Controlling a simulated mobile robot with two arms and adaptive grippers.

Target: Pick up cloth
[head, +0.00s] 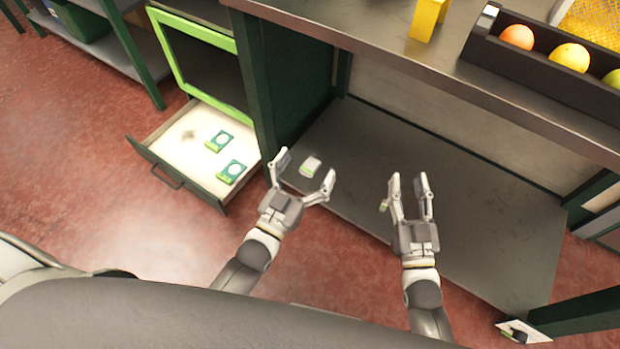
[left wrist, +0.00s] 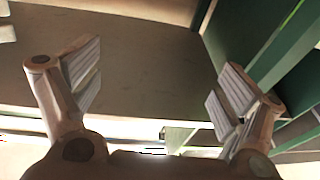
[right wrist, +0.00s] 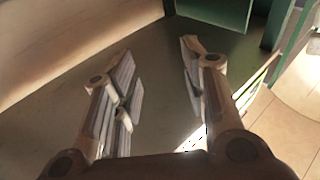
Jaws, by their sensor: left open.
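A small pale folded piece with a green edge, which may be the cloth (head: 311,166), lies on or over the low grey shelf. In the head view it shows between the fingers of my left gripper (head: 305,167), which is open and appears above it without visible contact. In the left wrist view the spread fingers (left wrist: 155,78) have only bare grey surface between them. My right gripper (head: 408,182) is to the right over the same shelf, fingers apart and empty. Its spread fingers also show in the right wrist view (right wrist: 155,75).
An open drawer (head: 150,143) at left holds two green-and-white packets (head: 219,141) and a greyish patch. The upper counter (head: 400,60) overhangs the low shelf (head: 480,220). A dark tray (head: 500,55) of fruit and a yellow block (head: 428,18) stand on the counter. The shelf's right part is clear.

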